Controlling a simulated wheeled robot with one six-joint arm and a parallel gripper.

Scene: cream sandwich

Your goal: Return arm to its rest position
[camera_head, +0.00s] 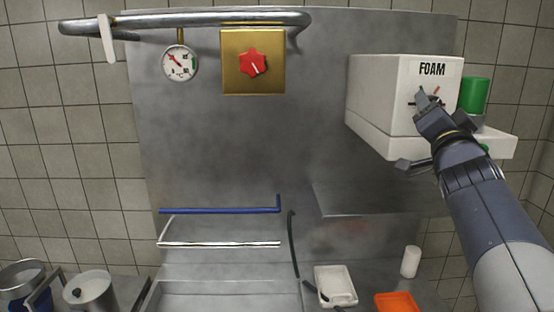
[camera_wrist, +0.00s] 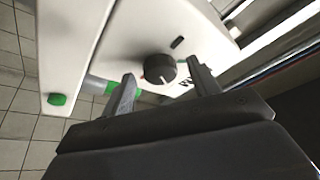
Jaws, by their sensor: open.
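My gripper (camera_head: 424,97) is in front of the white box labelled FOAM (camera_head: 385,95) at the upper right, and my arm comes in from the lower right. In the wrist view my gripper (camera_wrist: 163,82) has its two fingers apart, one on each side of a black round knob (camera_wrist: 160,68) on the white face (camera_wrist: 80,45). Nothing shows held between the fingers. I cannot tell whether either finger touches the knob. In the head view my gripper covers most of the knob.
A green cylinder (camera_head: 474,96) stands right of the box. A metal shelf (camera_head: 370,200) lies below. A gauge (camera_head: 180,63) and red knob (camera_head: 253,64) are on the panel at upper left. A white tray (camera_head: 335,283), orange tray (camera_head: 397,302) and white cylinder (camera_head: 410,262) sit low.

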